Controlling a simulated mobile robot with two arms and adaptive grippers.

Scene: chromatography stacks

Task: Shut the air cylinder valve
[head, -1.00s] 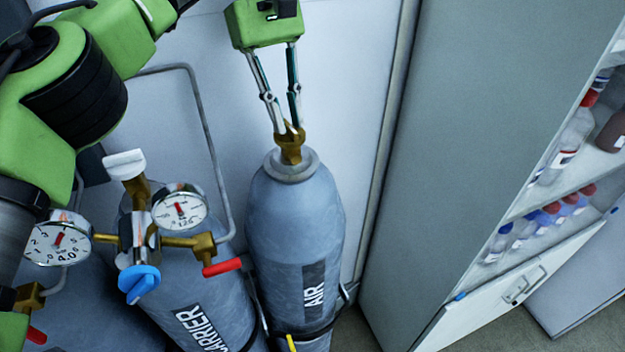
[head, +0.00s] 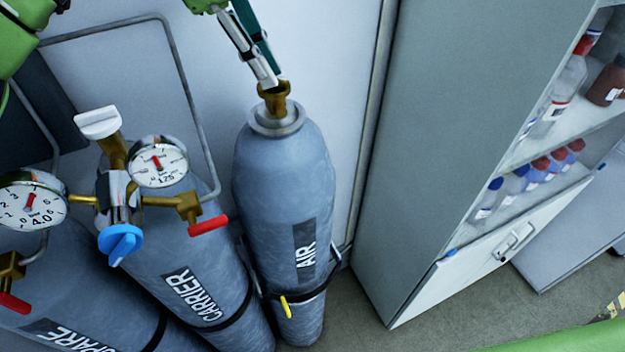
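The air cylinder (head: 285,175) is a blue-grey bottle with a black AIR label, strapped upright at the wall. Its brass valve (head: 275,98) stands on the neck. My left gripper (head: 267,82) comes down from above with its fingertips at the top of this valve, apparently touching it. The two fingers overlap in this view and hide the valve's top, so I cannot tell whether they are closed on a handle. My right gripper is out of view.
The carrier cylinder (head: 215,270), with a regulator, gauges and a white handle (head: 98,122), stands to the left. Beyond it is the spare cylinder (head: 75,275). A grey cabinet (head: 425,140) with bottles on open shelves stands to the right. Floor shows at the lower right.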

